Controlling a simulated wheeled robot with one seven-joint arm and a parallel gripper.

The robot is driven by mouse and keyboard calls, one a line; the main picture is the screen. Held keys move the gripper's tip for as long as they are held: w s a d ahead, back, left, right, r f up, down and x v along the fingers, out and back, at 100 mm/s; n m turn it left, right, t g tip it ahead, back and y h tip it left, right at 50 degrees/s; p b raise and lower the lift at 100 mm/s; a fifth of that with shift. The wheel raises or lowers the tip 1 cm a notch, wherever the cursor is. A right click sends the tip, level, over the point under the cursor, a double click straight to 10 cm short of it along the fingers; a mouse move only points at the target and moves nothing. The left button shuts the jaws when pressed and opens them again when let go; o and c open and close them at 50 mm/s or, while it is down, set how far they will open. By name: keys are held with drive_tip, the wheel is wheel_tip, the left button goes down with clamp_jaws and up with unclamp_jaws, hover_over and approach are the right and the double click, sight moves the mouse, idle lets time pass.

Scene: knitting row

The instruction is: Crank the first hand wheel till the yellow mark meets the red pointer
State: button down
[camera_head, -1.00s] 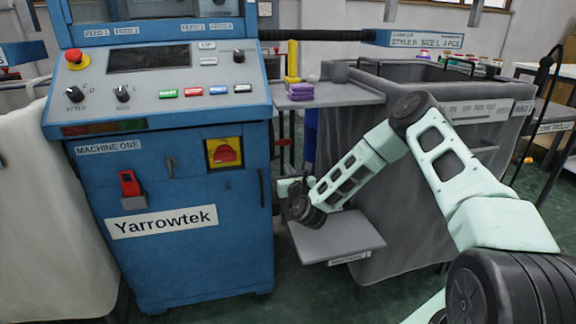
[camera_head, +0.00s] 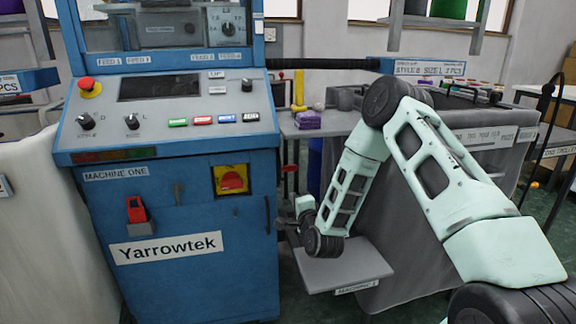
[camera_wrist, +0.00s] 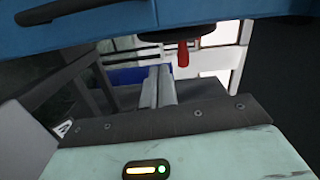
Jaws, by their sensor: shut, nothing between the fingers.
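A dark hand wheel (camera_wrist: 190,34) shows edge-on in the wrist view, under the blue machine body at the top. Its red handle (camera_wrist: 182,54) hangs from it. My gripper (camera_wrist: 160,72) is shut and empty, its two grey fingers together, pointing toward the wheel and a little left of the handle, apart from it in the picture. In the head view my gripper (camera_head: 284,226) is low at the right side of the machine, partly hidden by my own wrist. A small red part (camera_head: 290,168) shows above it; I cannot tell whether it is the handle. I see no yellow mark or red pointer.
The blue machine labelled Machine One (camera_head: 200,260) stands left of my arm. A low grey shelf (camera_head: 345,270) lies beneath my wrist. A higher shelf (camera_head: 335,122) carries purple blocks (camera_head: 307,120). A large grey bin (camera_head: 480,165) stands to the right, close behind my arm.

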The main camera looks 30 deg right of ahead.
wheel_tip(320, 180, up, 10)
drive_tip(key=w+d+n+h, duration=0.1)
drive_tip(key=w+d+n, duration=0.1)
drive_tip(key=n, duration=1.4)
drive_tip(key=shift+t, duration=0.3)
drive_tip(key=x, duration=1)
drive_tip(key=shift+w+d+f, duration=0.1)
drive_tip(key=shift+f, duration=0.1)
drive_tip(key=shift+s+a+f+b, duration=0.1)
drive_tip(key=shift+s+f, duration=0.15)
drive_tip(key=shift+f, duration=0.35)
drive_tip(key=shift+s+a+f+b, duration=0.1)
drive_tip(key=shift+s+f, duration=0.15)
drive_tip(key=shift+f, duration=0.35)
drive_tip(key=shift+s+a+f+b, duration=0.1)
drive_tip(key=shift+s+f, duration=0.1)
drive_tip(key=shift+f, duration=0.4)
